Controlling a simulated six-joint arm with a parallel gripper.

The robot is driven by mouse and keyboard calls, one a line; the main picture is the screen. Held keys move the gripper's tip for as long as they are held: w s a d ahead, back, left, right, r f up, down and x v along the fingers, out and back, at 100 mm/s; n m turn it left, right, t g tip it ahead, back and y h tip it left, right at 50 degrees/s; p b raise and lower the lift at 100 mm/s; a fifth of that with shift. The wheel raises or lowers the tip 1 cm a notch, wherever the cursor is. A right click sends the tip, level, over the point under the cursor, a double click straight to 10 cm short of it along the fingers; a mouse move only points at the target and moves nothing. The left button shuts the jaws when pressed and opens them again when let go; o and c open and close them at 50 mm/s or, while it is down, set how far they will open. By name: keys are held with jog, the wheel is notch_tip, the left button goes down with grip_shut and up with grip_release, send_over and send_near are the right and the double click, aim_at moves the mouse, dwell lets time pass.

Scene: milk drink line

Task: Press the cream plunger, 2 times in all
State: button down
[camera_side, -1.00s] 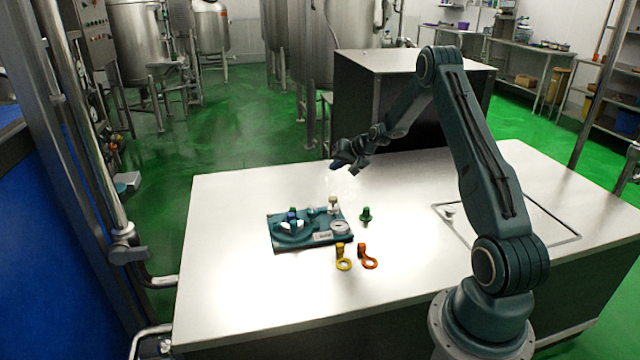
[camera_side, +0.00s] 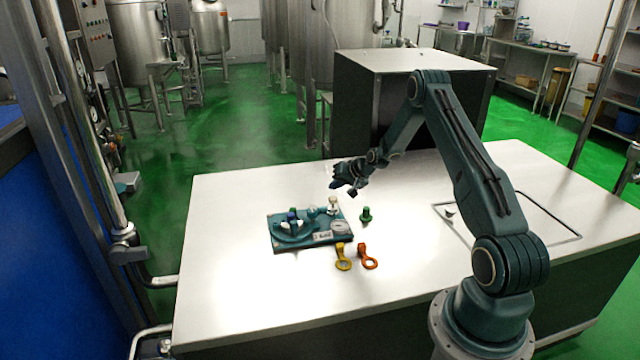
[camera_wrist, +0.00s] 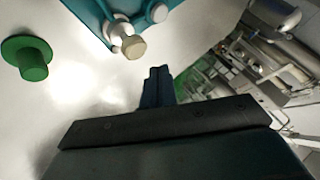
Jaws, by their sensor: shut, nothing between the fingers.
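The cream plunger (camera_side: 333,204) stands upright at the back right corner of the teal fixture plate (camera_side: 322,238). In the wrist view its pale round cap (camera_wrist: 134,47) shows near the top, beside the edge of the teal plate (camera_wrist: 92,14). My gripper (camera_side: 335,187) is just above the plunger in the side view. In the wrist view its dark fingertips (camera_wrist: 158,72) are together, with nothing between them. They look apart from the plunger cap; the exact height gap is hard to tell.
A green knobbed piece (camera_side: 366,214) stands right of the plate and also shows in the wrist view (camera_wrist: 32,66). A yellow ring piece (camera_side: 343,263) and an orange ring piece (camera_side: 369,262) lie in front. The white table (camera_side: 240,300) is clear toward the front left.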

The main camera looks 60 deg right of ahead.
aim_at(332, 198)
jog(key=shift+f, duration=0.8)
jog(key=shift+f, duration=1.55)
dwell(3.3)
jog(key=shift+r, duration=0.2)
dwell(0.3)
jog(key=shift+r, duration=1.35)
jog(key=shift+r, duration=2.55)
